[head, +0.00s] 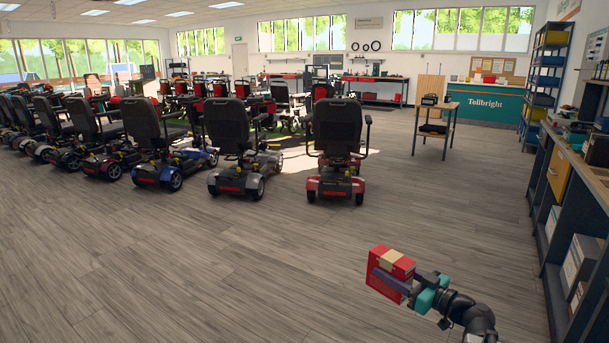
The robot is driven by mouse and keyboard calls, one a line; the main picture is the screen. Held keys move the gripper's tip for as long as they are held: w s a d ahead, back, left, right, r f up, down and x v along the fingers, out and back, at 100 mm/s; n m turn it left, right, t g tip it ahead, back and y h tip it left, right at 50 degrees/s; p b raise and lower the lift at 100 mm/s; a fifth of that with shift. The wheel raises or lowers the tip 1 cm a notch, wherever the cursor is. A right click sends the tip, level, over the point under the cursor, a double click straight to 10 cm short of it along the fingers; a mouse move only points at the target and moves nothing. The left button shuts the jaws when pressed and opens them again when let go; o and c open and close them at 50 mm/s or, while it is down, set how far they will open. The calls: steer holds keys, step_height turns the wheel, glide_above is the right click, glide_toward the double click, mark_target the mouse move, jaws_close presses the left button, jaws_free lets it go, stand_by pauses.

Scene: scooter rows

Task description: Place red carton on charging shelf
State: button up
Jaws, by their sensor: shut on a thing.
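The red carton (392,262) has a pale band across its top and shows in the head view at the lower right of centre. My gripper (405,281) is shut on it and holds it up in the air over the wooden floor, apart from any furniture. Part of the carton is hidden by the dark fingers. A long dark shelf unit (547,187) stands along the right edge, with boxes and devices on it. I cannot tell from this view whether it is the charging shelf.
Several mobility scooters (337,135) stand in rows at the left and centre. A small wooden table (438,105) holds a dark device. A blue rack (545,75) with bins and a green Tollbright counter (485,104) stand at the back right. The floor (250,260) ahead is clear.

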steer(key=s+a+n+g+y, duration=0.2)
steer(key=s+a+g+y, duration=0.1)
steer(key=a, duration=0.3)
steer(key=shift+s+a+f+n, duration=0.4)
steer(key=shift+s+f, duration=0.05)
steer(key=shift+s, duration=0.4)
step_height(320, 180, up, 16)
steer(key=p, duration=2.3)
